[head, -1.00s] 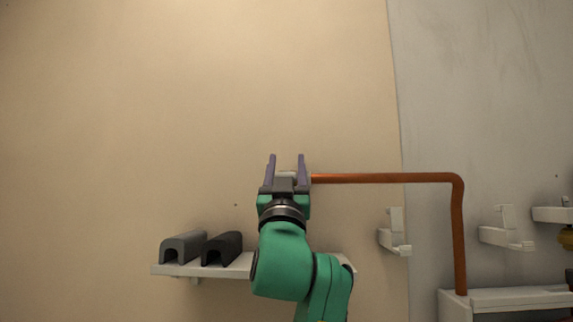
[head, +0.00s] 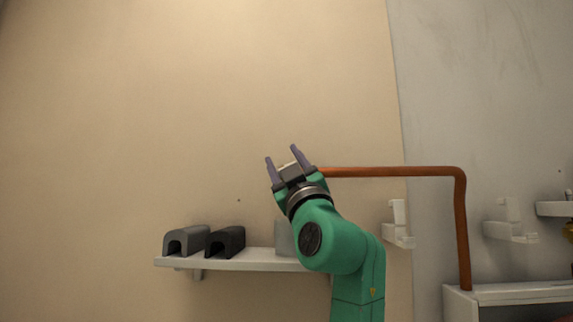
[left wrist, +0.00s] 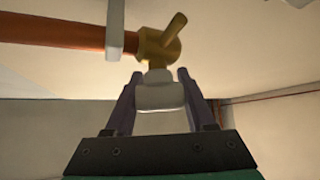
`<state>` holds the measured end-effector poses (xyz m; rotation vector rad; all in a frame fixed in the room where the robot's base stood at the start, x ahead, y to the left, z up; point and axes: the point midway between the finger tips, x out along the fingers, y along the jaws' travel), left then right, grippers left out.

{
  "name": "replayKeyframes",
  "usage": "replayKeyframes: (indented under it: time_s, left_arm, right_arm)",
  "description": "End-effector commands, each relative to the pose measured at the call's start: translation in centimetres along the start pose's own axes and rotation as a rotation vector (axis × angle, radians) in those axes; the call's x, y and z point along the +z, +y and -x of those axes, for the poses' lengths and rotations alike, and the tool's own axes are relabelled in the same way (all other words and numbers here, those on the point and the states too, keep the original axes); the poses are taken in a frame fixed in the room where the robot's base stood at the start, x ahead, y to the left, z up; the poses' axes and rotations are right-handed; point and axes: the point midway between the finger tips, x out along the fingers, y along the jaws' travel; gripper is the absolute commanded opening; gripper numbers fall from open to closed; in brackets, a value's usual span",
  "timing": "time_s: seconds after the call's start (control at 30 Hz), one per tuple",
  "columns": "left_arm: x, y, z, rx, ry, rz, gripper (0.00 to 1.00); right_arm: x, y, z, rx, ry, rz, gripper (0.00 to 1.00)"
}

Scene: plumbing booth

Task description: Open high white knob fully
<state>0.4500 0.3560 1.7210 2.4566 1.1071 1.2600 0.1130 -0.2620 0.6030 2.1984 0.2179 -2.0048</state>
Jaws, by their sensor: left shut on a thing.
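The white knob (left wrist: 160,92) sits under a brass valve (left wrist: 157,48) in the left wrist view. My left gripper (left wrist: 160,75) is shut on the knob, with one purple finger on each side of it. In the head view, the left gripper (head: 282,155) is tilted up and to the left, at the left end of the copper pipe (head: 400,171). A small pale piece of the knob (head: 288,167) shows between its fingers there; the valve is mostly hidden. My right gripper is not in view.
A wall shelf (head: 240,263) holds a grey arched block (head: 187,240) and a black one (head: 226,241), left of and below the gripper. White brackets (head: 398,222) are on the wall to the right. The pipe runs down to a white box (head: 500,297). The upper wall is clear.

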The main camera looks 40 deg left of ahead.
Motion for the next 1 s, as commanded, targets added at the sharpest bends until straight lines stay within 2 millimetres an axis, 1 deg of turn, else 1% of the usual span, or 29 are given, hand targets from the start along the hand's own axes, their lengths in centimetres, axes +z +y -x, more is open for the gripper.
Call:
replayKeyframes:
  time_s: [0.27, 0.6, 1.0]
  left_arm:
    - [0.0, -0.4, -0.2, -0.187, -0.003, 0.182, 0.0]
    - [0.2, -1.1, 0.1, -0.415, -0.002, 0.412, 0.0]
    - [0.6, -1.8, 0.6, -0.657, -0.001, 0.657, 0.0]
  right_arm:
    - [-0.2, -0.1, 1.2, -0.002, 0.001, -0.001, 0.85]
    - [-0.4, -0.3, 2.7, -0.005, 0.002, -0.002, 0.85]
    - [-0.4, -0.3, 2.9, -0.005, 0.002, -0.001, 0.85]
